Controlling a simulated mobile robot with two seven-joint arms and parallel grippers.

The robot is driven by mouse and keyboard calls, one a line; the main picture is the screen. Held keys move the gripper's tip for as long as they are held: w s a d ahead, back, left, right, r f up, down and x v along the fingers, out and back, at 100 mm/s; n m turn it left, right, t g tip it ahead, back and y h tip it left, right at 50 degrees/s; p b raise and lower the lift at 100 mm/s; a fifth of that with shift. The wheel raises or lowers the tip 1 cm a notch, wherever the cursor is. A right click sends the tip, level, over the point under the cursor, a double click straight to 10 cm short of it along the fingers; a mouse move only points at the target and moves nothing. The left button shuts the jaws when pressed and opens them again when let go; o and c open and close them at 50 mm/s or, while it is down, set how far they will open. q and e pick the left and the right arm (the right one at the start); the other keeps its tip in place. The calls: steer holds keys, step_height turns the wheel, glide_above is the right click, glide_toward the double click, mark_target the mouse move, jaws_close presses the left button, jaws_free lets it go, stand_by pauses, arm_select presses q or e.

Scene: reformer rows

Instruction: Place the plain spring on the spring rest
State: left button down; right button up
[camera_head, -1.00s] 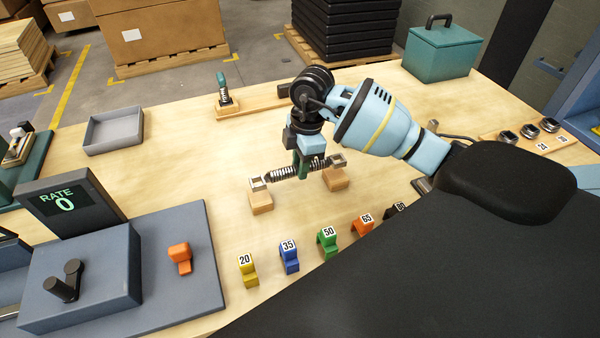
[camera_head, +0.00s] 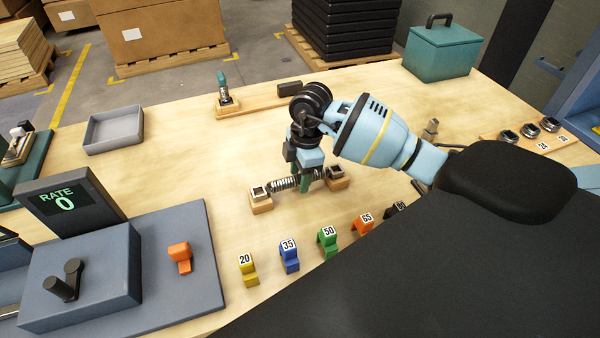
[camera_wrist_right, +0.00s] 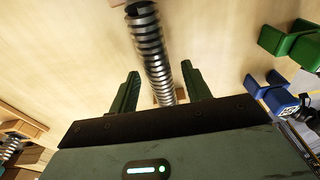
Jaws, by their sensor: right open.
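My left gripper is out of view.
Numbered coloured clips, such as the yellow 20 (camera_head: 247,268) and green 50 (camera_head: 327,241), stand in front. A grey tray (camera_head: 114,130) is at the back left. A board with an upright spring (camera_head: 225,95) stands behind. The table left of the rest is clear.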

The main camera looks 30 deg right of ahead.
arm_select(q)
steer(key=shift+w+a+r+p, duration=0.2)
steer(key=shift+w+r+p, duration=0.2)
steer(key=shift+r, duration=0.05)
arm_select(e)
step_height(320, 180, up, 12)
steer(key=d, duration=0.1)
steer(key=shift+s+d, duration=0.15)
steer(key=shift+d, duration=0.05)
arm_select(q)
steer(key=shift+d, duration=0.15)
arm_select(e)
steer(key=shift+r, duration=0.1)
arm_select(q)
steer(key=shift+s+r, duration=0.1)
arm_select(e)
steer(key=shift+s, duration=0.1)
